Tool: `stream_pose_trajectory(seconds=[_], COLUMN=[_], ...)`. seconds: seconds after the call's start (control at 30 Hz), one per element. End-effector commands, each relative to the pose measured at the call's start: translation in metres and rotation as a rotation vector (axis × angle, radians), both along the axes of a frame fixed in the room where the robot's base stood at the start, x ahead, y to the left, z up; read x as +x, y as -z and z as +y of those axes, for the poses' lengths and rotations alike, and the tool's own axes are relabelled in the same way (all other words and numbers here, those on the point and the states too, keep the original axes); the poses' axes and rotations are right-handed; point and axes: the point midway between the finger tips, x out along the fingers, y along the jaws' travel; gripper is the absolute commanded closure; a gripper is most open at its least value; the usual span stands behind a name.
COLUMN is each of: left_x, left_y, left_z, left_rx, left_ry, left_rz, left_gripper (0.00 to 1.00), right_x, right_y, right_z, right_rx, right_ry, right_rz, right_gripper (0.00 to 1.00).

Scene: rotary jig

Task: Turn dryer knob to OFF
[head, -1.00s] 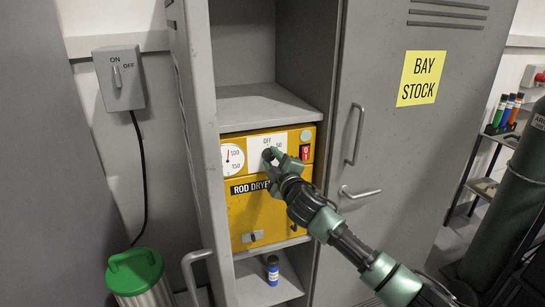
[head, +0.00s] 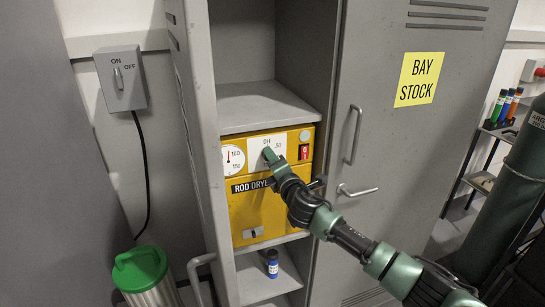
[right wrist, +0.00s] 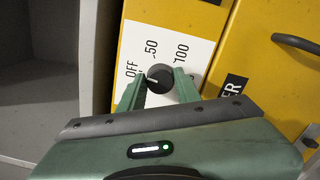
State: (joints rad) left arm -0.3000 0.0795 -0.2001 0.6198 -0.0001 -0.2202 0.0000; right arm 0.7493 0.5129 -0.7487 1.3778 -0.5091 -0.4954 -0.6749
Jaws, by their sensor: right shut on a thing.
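The yellow rod dryer (head: 285,205) sits in the open locker, with a white dial plate (head: 254,152) on its front. In the right wrist view the black knob (right wrist: 160,77) sits on the plate (right wrist: 185,32), marked OFF, 50 and 100. A pale mark on the knob faces roughly the OFF side; its exact setting is hard to tell. My right gripper (head: 269,154) is shut on the knob, one green finger on each side, as the right wrist view shows (right wrist: 159,86). In the head view the gripper hides the knob. My left gripper is not in view.
The dryer also carries a round gauge (head: 232,158) and a red switch (head: 304,152). The locker door with a yellow BAY STOCK sign (head: 416,79) is at right. A wall switch box (head: 121,78) hangs at left.

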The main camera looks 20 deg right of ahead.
Motion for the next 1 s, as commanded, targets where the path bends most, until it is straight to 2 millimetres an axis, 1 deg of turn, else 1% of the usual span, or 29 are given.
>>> stream_pose_trajectory(seconds=[0.1,0.3,0.83,0.87,0.9,0.93,1.0], left_x=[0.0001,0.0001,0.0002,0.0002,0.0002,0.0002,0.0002], left_y=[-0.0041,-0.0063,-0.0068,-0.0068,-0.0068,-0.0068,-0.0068], left_z=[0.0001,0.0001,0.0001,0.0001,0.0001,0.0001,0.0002], left_rx=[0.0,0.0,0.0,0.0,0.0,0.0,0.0], left_ry=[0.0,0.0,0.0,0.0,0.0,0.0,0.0], left_rz=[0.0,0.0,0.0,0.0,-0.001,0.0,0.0], left_gripper=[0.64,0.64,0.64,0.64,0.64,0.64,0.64], right_x=[0.0001,0.0,-0.0001,-0.0001,-0.0001,-0.0001,-0.0001], right_y=[-0.0014,-0.0007,0.0003,0.0003,0.0003,0.0003,0.0002], right_z=[0.0005,0.0006,0.0006,0.0006,0.0006,0.0006,0.0005], right_rx=[-0.057,-0.115,-0.136,-0.136,-0.135,-0.135,-0.135], right_ry=[-0.001,-0.001,-0.001,-0.001,-0.001,-0.001,-0.001], right_rz=[-0.002,-0.004,-0.004,-0.004,-0.004,-0.004,-0.004], right_gripper=[1.0,1.0,1.0,0.61,0.5,0.45,0.45])
